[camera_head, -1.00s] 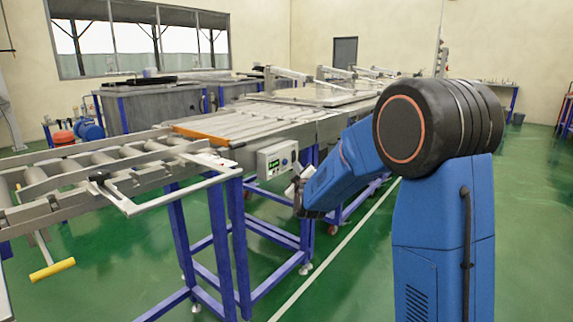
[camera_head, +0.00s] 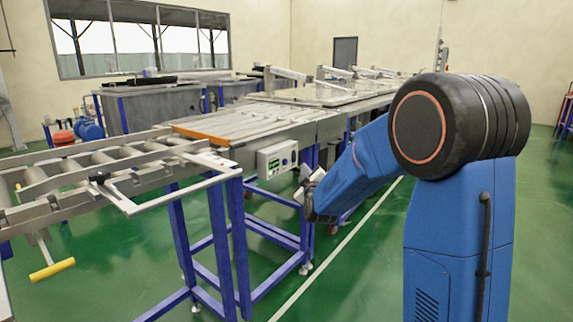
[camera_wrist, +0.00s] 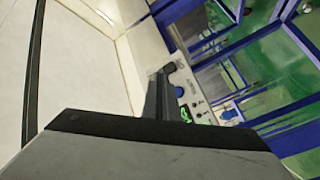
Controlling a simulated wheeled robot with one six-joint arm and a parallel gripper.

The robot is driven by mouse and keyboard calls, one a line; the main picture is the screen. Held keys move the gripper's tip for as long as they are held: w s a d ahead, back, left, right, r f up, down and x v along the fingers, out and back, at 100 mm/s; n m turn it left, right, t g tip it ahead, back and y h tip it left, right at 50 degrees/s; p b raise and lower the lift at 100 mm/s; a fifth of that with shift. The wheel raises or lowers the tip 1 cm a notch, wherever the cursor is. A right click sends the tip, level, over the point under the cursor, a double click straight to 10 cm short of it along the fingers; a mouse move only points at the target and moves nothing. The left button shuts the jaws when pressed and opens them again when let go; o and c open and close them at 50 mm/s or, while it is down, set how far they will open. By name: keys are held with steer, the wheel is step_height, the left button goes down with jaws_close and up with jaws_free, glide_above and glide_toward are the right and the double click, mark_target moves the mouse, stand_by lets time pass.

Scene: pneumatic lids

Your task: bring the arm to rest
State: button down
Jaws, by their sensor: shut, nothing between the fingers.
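My arm reaches in from the right side of the head view, bent at its black joint, with the blue forearm pointing left. My gripper (camera_head: 308,184) is at its far end, partly hidden by the forearm, in front of the line and just right of the grey control box (camera_head: 277,159). In the wrist view my gripper (camera_wrist: 160,94) shows as a narrow dark finger shape, shut and empty. The control box's panel (camera_wrist: 190,92) lies behind it there, tilted, with a green display. I cannot tell the exact gap between them.
A roller conveyor (camera_head: 95,168) on a blue frame (camera_head: 178,235) stands at left, with a white rail (camera_head: 170,194) and a yellow handle (camera_head: 52,269) jutting out. Steel tables with lids (camera_head: 315,93) run behind. The green floor around the white line (camera_head: 330,252) is clear.

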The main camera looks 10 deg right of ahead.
steer(key=s+f+m+g, duration=0.2)
steer(key=s+f+g, duration=0.1)
steer(key=s, duration=1.5)
steer(key=s+f+m+g+y, duration=0.1)
steer(key=s+f+m+g, duration=0.2)
steer(key=s, duration=1.5)
steer(key=s+f+m+g+y, duration=0.1)
steer(key=s+f+m+g, duration=0.2)
steer(key=s, duration=1.4)
steer(key=g, duration=0.4)
steer(key=shift+s+a+g, duration=0.35)
steer(key=shift+s+g, duration=0.05)
